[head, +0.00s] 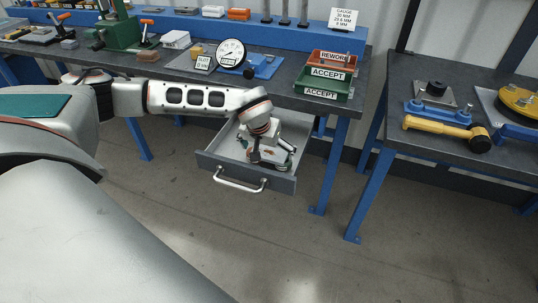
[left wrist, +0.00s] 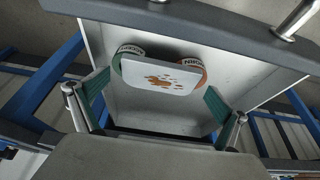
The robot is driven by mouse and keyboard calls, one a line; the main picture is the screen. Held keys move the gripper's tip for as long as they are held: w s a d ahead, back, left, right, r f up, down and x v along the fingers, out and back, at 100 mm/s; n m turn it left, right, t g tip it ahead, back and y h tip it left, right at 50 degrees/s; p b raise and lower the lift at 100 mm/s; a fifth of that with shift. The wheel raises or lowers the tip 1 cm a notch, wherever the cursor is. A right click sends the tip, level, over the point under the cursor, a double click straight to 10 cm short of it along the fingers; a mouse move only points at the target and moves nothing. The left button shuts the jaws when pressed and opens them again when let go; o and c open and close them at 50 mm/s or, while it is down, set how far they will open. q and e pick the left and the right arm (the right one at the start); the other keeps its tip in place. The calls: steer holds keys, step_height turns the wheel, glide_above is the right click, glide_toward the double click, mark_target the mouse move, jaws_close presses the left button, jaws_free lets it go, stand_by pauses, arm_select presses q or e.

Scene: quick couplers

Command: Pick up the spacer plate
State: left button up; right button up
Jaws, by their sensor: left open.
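A pale plate with rust-brown spots, which I take as the spacer plate (left wrist: 160,80), shows in the left wrist view. In the head view my left gripper (head: 270,158) reaches down into the drawer (head: 225,170) and hides most of the plate. My right gripper is not in view.
The drawer's grey front (head: 240,176) has a metal handle (head: 240,187). Above is the workbench (head: 290,91) with a dial gauge (head: 231,53) and red and green bins (head: 322,90). A second table (head: 440,145) with a yellow-handled mallet (head: 437,127) stands right. The floor in front is clear.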

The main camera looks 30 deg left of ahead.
arm_select(q)
steer(key=c, duration=1.8)
steer(key=shift+r, duration=0.1)
steer(key=shift+w, duration=0.1)
